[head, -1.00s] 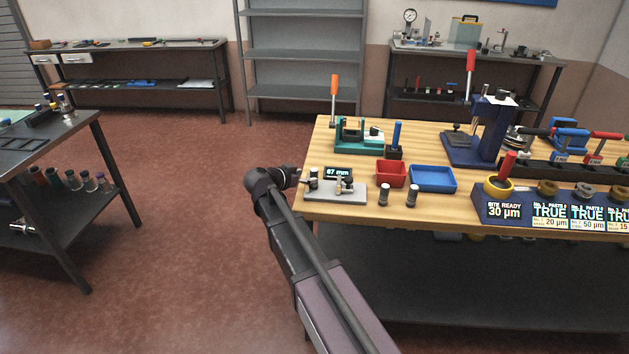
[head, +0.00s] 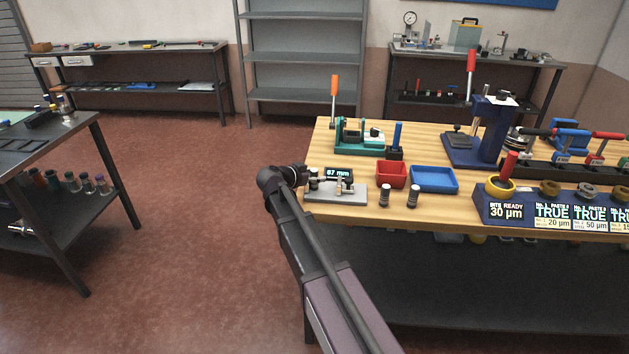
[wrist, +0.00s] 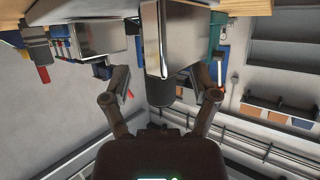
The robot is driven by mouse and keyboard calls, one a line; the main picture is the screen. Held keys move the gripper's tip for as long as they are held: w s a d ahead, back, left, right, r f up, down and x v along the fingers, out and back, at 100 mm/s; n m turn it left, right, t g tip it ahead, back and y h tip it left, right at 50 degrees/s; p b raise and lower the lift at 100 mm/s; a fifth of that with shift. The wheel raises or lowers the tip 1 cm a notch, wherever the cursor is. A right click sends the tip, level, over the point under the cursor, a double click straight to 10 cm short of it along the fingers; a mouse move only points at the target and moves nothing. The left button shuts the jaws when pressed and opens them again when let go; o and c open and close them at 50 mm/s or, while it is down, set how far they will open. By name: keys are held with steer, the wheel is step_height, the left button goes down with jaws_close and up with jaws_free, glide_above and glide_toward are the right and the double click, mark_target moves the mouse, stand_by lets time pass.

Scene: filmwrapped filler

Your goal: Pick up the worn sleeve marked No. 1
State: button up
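My gripper (head: 299,174) is at the left front edge of the wooden bench, beside the gauge stand with a lit display (head: 345,191). In the wrist view my gripper (wrist: 167,84) has its two fingers spread wide. A dark cylinder (wrist: 160,94) shows between the fingers, below a shiny metal block (wrist: 165,40); I see no finger touching it.
A red tray (head: 391,186) and a blue tray (head: 434,191) lie behind the sleeves. A teal fixture with an orange lever (head: 334,95) stands behind the gauge. A display console (head: 506,222) is at the right. Bare wood (head: 350,219) shows along the front.

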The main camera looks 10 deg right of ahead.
jaws_close()
steer(key=shift+r, duration=0.15)
step_height(320, 180, up, 28)
steer(key=p, duration=2.8)
